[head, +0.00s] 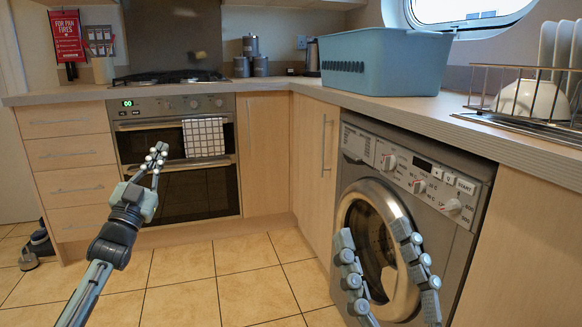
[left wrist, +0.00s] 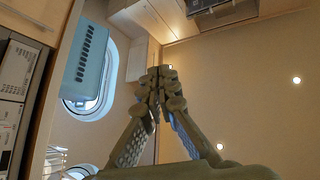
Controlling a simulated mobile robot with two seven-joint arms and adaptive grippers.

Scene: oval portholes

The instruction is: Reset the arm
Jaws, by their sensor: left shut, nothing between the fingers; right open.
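My left gripper (head: 158,152) is raised in front of the oven in the head view, its fingers shut together with nothing between them. It also shows in the left wrist view (left wrist: 158,75), fingertips touching and pointing up the picture. My right gripper (head: 382,240) is at the lower right of the head view, in front of the washing machine door. Its two fingers are spread apart and nothing is between them. The left forearm comes in from the bottom left. The right arm behind its fingers is out of view.
The washing machine (head: 415,185) stands under the worktop (head: 425,112). A blue tub (head: 385,62) and a dish rack (head: 520,110) with dishes are on the worktop. The oven (head: 181,185) has a checked towel (head: 204,138) on it. The tiled floor (head: 225,285) is clear between the arms.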

